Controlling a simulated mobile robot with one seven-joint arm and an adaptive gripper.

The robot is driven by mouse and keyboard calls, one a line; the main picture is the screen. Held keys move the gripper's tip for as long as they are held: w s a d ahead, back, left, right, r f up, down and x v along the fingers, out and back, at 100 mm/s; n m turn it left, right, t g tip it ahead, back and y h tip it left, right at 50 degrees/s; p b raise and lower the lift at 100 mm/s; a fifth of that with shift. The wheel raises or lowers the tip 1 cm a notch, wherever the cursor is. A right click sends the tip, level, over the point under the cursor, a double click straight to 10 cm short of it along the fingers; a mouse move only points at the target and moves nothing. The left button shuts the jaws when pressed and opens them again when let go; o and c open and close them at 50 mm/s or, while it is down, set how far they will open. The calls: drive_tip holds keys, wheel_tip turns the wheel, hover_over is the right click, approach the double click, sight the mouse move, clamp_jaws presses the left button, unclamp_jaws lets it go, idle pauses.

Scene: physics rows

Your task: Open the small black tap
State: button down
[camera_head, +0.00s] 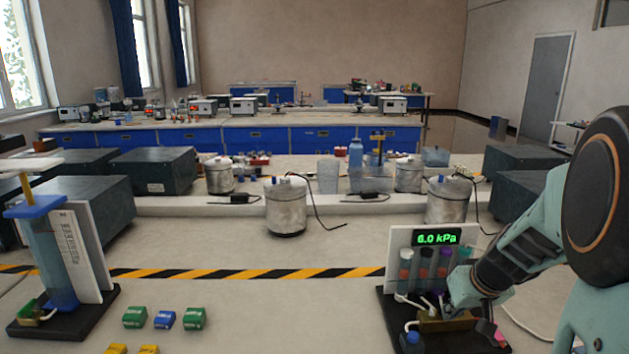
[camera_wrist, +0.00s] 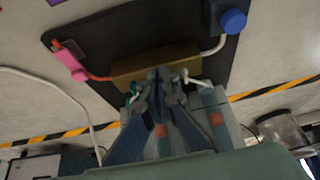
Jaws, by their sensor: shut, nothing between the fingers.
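The pressure stand with a green 6.0 kPa display (camera_head: 437,236) is at the right in the head view. A brass block (camera_head: 440,320) sits low on it; the wrist view also shows this block (camera_wrist: 155,66), with white and red tubing at its ends. My gripper (camera_head: 455,302) is at the block's upper side. In the wrist view my gripper (camera_wrist: 157,75) is shut and empty, its tips at the block's edge; I cannot tell whether they touch. I cannot make out the small black tap; the fingers cover part of the block. A teal fitting (camera_wrist: 132,92) shows left of the fingers.
Tubes with coloured caps stand behind the block. Small green and blue blocks (camera_head: 165,319) lie left. The bench between is clear.

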drive_tip(key=shift+s+f, duration=0.1)
drive_tip(key=shift+s, duration=0.05)
drive_tip(key=shift+s+d+b, duration=0.1)
drive_tip(key=shift+s+b, duration=0.1)
drive_tip(key=shift+b, duration=0.15)
wheel_tip(320, 180, up, 6)
drive_tip(key=p, duration=0.3)
